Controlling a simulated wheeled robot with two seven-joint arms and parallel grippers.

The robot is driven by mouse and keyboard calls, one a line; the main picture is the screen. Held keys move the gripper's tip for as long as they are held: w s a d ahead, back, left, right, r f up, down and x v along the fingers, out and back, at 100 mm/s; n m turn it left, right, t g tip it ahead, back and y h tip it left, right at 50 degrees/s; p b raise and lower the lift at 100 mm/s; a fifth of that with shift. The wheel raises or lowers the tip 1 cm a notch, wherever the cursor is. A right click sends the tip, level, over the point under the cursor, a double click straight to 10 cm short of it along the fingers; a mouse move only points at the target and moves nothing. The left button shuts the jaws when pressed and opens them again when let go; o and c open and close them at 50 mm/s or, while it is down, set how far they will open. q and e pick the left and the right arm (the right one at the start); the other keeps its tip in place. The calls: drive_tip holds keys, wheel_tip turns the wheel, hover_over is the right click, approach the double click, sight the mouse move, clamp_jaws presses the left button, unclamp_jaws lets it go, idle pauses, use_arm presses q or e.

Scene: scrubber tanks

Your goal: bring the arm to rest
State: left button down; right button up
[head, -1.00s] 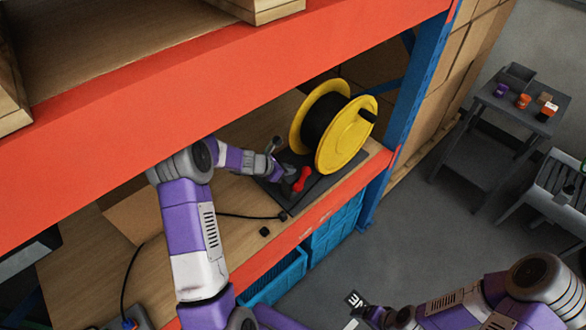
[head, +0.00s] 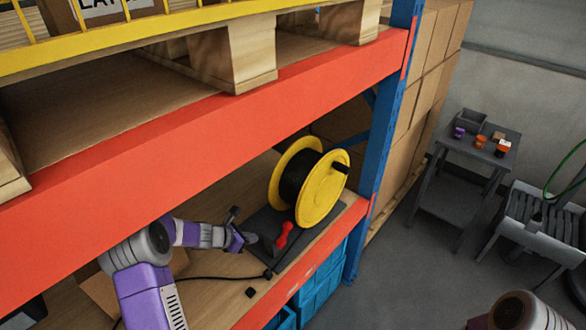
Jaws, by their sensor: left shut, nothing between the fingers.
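My left gripper (head: 252,238) is at the end of the purple and white arm that comes in from the left. It is over the shelf board under the orange beam. It is shut with nothing held. A red-handled part (head: 283,237) stands on a dark mat (head: 312,236) just to the right of the gripper, with a small gap between them. My right gripper is out of the picture; only a bit of the right arm shows at the bottom right.
A yellow cable reel (head: 322,188) stands on the mat behind the red part. The orange beam (head: 215,150) hangs above my left arm, and a blue upright (head: 380,150) closes the right side. A black cable (head: 215,278) lies on the wooden shelf (head: 205,300).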

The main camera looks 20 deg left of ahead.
use_arm(q)
drive_tip(key=s+d+f+m+g+y+b, duration=0.1)
drive_tip(key=s+d+f+m+g+b, duration=0.2)
drive_tip(key=s+d+f+m, duration=0.55)
drive_tip(key=s+d+f+m+g+b, duration=0.4)
drive_tip(key=s+d+f, duration=0.15)
drive_tip(key=f, duration=0.65)
drive_tip(key=s+d+f+m+b, duration=0.2)
drive_tip(key=s+d+f+m, duration=0.1)
drive_tip(key=s+d+m, duration=0.2)
drive_tip(key=s+d+f+m+b, duration=0.2)
drive_tip(key=s+d+m, duration=0.3)
drive_tip(key=s+m, duration=0.3)
drive_tip(key=shift+s+d+f+m+g+b, duration=0.25)
drive_tip(key=shift+f+m+g+b, duration=0.05)
drive_tip(key=shift+f+m, duration=0.5)
